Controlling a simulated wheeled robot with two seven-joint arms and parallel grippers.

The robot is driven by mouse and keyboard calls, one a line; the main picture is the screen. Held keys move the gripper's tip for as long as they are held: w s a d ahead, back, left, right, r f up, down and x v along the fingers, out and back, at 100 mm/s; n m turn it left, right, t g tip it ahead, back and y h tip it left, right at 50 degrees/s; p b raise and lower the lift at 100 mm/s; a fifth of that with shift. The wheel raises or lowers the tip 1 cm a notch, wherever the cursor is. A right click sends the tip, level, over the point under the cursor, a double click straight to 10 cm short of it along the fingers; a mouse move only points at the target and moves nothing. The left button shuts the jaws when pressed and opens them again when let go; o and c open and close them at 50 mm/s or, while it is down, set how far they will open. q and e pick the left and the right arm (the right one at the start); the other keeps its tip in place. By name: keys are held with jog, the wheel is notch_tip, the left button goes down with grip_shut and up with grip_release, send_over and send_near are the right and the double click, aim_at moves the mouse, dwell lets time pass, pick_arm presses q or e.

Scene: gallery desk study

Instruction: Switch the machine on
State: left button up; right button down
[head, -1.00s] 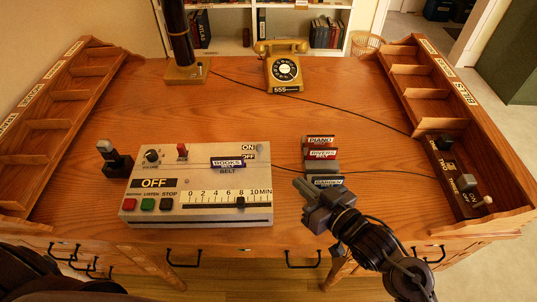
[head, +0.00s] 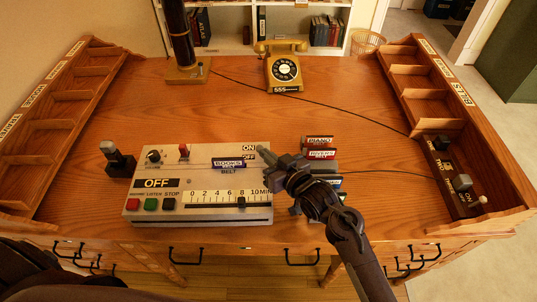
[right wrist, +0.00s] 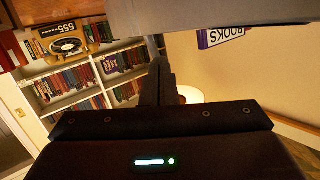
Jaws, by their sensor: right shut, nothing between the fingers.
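The machine (head: 205,214) is a pale grey box at the front left of the desk. Its display (head: 158,183) reads OFF. It has a black knob, a red toggle (head: 183,150), red, green and black buttons, and a minute slider. A BOOKS tag (head: 228,163) lies on its belt, and ON and OFF labels (head: 249,147) mark its back right corner. My right gripper (head: 263,151) is shut and empty, its tips right beside these labels; I cannot tell whether they touch. No switch shows clearly there. In the right wrist view the shut fingers (right wrist: 156,85) are beside a grey surface. My left gripper is not in view.
PIANO and RIVERS blocks (head: 319,141) stand right of my right gripper, partly hidden by it. A telephone (head: 284,70) and a dark column (head: 181,40) stand at the back. Shelf racks line both sides. The middle back of the desk is clear, apart from a cable.

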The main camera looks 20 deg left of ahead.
dwell(0.3)
jog(key=shift+r+p, duration=0.25)
jog(key=shift+p, duration=0.3)
jog(key=shift+w+r+m+g+h+p, duration=0.3)
jog(key=shift+g+h+p, duration=0.15)
jog(key=shift+p, duration=0.6)
jog(key=g+p, duration=0.1)
jog(key=p, duration=0.1)
jog(key=w+r+m+g+h+p, duration=0.1)
jog(key=p, duration=0.2)
jog(key=shift+w+a+r+h+p, duration=0.25)
jog(key=shift+w+a+p, duration=0.05)
jog(key=shift+a+p, duration=0.05)
jog(key=shift+w+f, duration=0.2)
jog(key=shift+w, duration=0.05)
jog(key=shift+w+a, duration=0.25)
jog(key=shift+w, duration=0.25)
jog(key=shift+r, duration=0.1)
